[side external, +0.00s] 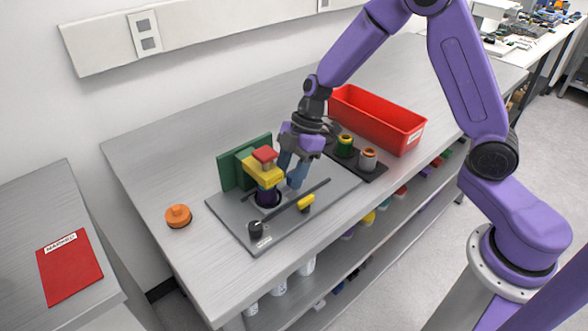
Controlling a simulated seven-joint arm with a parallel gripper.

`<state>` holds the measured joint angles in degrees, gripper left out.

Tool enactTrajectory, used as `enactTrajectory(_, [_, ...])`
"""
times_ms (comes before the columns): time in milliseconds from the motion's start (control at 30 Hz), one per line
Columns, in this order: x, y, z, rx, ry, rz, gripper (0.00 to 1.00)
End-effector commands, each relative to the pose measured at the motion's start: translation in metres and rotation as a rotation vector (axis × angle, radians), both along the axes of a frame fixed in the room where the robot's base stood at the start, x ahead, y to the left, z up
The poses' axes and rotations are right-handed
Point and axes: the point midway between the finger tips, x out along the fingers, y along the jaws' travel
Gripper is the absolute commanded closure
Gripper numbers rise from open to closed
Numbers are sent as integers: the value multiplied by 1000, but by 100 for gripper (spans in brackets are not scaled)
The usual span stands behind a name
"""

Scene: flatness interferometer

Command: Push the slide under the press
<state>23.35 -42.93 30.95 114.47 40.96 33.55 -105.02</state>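The press stands on a grey base plate (228,217), with a green upright (228,172), a yellow head (263,172) and a red cap (265,155). A dark purple round piece (268,198) sits directly below the yellow head, between two dark rails; it may be the slide or part of it, but I cannot tell. My gripper (290,181) points down just right of the press head, with its blue-grey fingers low over the plate between the rails. The fingers overlap in this view, so their opening and any contact with the slide are unclear.
A yellow piece (306,202) and a black knob (256,229) sit along the front rail. Right of the plate are a dark tray (372,176) with green and grey-orange cylinders and a red bin (385,121). An orange knob (178,216) lies left on open bench.

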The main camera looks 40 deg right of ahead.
Motion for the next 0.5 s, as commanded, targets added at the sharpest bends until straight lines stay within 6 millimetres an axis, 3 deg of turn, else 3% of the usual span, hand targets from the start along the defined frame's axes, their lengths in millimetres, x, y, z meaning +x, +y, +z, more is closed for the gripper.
enactTrajectory(333, [0,-4,2,-1,1,-4,53])
enactTrajectory(500, [1,-11,20,1,-3,-4,53])
